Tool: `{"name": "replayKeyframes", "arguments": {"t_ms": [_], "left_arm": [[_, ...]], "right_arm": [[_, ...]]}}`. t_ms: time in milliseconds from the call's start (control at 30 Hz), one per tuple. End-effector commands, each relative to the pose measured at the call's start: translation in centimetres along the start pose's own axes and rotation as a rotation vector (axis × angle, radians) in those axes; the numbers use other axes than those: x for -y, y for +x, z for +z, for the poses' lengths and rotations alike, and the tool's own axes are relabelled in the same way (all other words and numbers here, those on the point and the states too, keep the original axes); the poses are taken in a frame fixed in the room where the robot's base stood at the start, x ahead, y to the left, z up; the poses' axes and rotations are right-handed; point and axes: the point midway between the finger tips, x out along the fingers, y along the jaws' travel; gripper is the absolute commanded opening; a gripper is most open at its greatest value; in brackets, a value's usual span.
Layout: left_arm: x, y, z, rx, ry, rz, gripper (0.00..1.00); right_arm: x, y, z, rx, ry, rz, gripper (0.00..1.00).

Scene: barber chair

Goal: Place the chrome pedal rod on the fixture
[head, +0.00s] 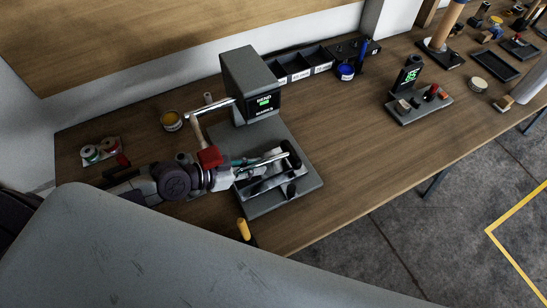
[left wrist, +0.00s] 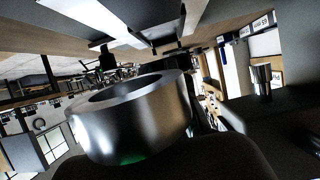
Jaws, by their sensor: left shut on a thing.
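The fixture (head: 256,205) is a grey base plate with an upright grey housing (head: 246,75) and a small lit green display at its back. My left arm reaches in from the left, and my left gripper (head: 287,168) is low over the plate. It is shut on the chrome pedal rod (head: 264,184), whose bright metal shows between dark parts; its exact ends are hard to separate from the gripper. In the left wrist view the rod's shiny hollow end (left wrist: 128,118) fills the middle. I cannot tell whether the rod touches the fixture. My right gripper is out of view.
A chrome bar (head: 210,107) juts left from the housing. Black bins (head: 300,67) and a blue-topped pot (head: 346,71) stand behind. A yellow-handled tool (head: 243,229) lies near the front edge. The bench (head: 350,145) is clear between the fixture and a second display stand (head: 417,103).

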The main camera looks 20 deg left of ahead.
Motion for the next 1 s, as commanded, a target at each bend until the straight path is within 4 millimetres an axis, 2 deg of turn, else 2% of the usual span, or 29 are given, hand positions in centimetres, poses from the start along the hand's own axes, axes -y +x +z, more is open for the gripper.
{"name": "replayKeyframes", "arguments": {"t_ms": [33, 133, 300, 433, 500, 600, 1000], "left_arm": [[0.0, 0.8, -1.3, -0.010, -0.004, -0.002, 0.00], [0.0, 2.3, -1.8, -0.007, -0.002, -0.001, 0.00], [0.0, 3.6, -2.0, -0.004, 0.000, -0.001, 0.00], [0.0, 5.2, -3.2, -0.008, -0.003, 0.000, 0.00], [0.0, 5.8, -1.1, 0.002, -0.002, 0.001, 0.00], [0.0, 6.3, 0.0, 0.000, 0.000, 0.001, 0.00], [0.0, 6.5, 0.6, -0.003, 0.001, 0.000, 0.00]], "right_arm": [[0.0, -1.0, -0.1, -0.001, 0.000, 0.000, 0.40], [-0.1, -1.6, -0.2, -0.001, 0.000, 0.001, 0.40], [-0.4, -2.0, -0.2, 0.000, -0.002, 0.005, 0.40], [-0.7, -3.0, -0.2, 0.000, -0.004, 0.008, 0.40], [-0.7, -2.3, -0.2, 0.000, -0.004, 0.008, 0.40], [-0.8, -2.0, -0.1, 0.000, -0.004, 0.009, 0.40], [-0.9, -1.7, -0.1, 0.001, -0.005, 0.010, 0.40]]}}
